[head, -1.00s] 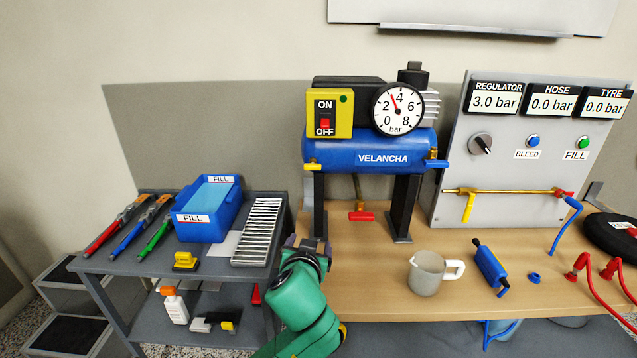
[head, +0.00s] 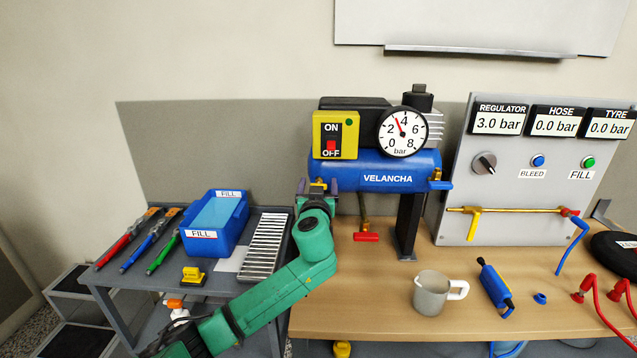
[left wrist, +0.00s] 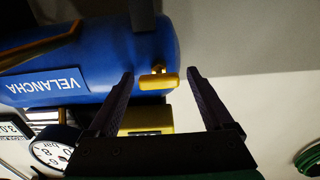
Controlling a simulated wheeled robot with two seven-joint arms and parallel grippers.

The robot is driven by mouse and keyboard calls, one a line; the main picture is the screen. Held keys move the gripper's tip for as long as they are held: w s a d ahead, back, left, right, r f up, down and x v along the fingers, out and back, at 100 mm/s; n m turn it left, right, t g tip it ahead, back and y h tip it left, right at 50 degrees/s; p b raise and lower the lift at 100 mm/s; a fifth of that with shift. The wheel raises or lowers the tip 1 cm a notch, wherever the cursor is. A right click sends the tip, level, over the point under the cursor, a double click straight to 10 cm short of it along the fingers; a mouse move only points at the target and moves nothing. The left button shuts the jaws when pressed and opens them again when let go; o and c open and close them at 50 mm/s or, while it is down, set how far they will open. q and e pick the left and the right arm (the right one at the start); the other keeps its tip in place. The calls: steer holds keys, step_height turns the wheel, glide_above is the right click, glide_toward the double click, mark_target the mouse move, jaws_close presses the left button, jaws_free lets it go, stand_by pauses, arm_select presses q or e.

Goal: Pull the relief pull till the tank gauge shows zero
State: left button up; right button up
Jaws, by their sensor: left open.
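The blue tank (head: 385,172) stands on black legs on the bench. Its round gauge (head: 403,132) has the needle between 2 and 4 bar. A small yellow pull, seemingly the relief pull, sticks out at the tank's left end; it shows clearly in the left wrist view (left wrist: 158,81). My left gripper (head: 318,187) is raised at that end. In the left wrist view its two dark fingers (left wrist: 162,76) are open, one on each side of the yellow pull, with gaps to both. In the head view the gripper partly hides the pull. My right gripper is not in view.
A yellow ON/OFF switch box (head: 335,134) sits just above my left gripper. A red-handled valve (head: 366,237) hangs below the tank. A cart with a blue bin (head: 215,222) stands left.

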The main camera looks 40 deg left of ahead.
arm_select(q)
jaws_close()
steer(key=shift+s+d+f+b, duration=0.2)
steer(key=shift+s+d+b, duration=0.2)
steer(key=shift+b, duration=0.1)
steer(key=shift+c, duration=0.9)
jaws_free()
steer(key=shift+o, duration=0.9)
steer(key=shift+s+r, duration=0.1)
steer(key=b+v, duration=0.2)
steer(key=v, duration=1.2)
steer(key=shift+s+d+b, duration=0.3)
steer(key=shift+b, duration=0.05)
